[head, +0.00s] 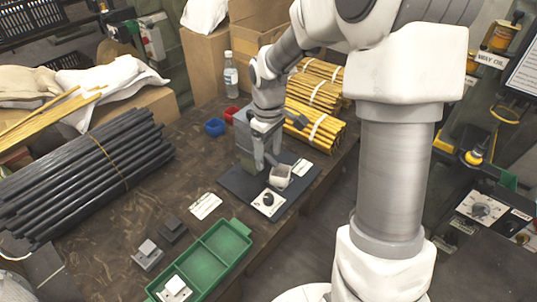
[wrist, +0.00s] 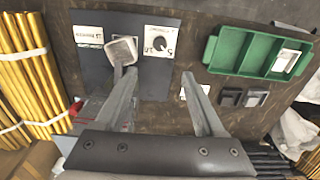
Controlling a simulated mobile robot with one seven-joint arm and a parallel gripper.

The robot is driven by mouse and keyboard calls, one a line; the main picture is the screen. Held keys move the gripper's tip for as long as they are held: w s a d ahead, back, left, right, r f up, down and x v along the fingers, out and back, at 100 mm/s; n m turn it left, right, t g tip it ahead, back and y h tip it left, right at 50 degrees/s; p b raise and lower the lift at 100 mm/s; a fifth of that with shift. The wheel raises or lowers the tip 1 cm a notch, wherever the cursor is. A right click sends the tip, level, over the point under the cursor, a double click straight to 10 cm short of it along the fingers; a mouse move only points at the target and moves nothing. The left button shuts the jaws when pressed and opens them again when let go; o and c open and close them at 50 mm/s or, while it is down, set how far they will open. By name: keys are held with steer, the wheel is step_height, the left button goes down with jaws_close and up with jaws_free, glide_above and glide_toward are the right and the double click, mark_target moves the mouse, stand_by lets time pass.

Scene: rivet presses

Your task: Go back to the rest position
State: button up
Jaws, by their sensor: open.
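My gripper (head: 267,163) hangs over the dark press base plate (head: 240,183) in the head view. In the wrist view my gripper (wrist: 159,76) has its two fingers wide apart, with nothing held between them. A pale grey block-like press part (head: 281,176) stands on the plate close to the fingers. It also shows in the wrist view (wrist: 122,49), beside the left fingertip; I cannot tell whether they touch. A white panel with a black dial (head: 268,203) lies at the plate's near corner. My fingers and wrist hide part of the press.
Black rods (head: 85,175), yellow rod bundles (head: 315,100), blue (head: 214,126) and red bins, and a bottle (head: 230,75) surround the workspace.

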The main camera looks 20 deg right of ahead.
steer(key=s+r+m+t+p, duration=0.5)
steer(key=s+r+m+p, duration=0.2)
steer(key=s+r, duration=1.3)
step_height(320, 180, up, 4)
steer(key=shift+s+f+t, duration=0.1)
steer(key=shift+s+t, duration=0.2)
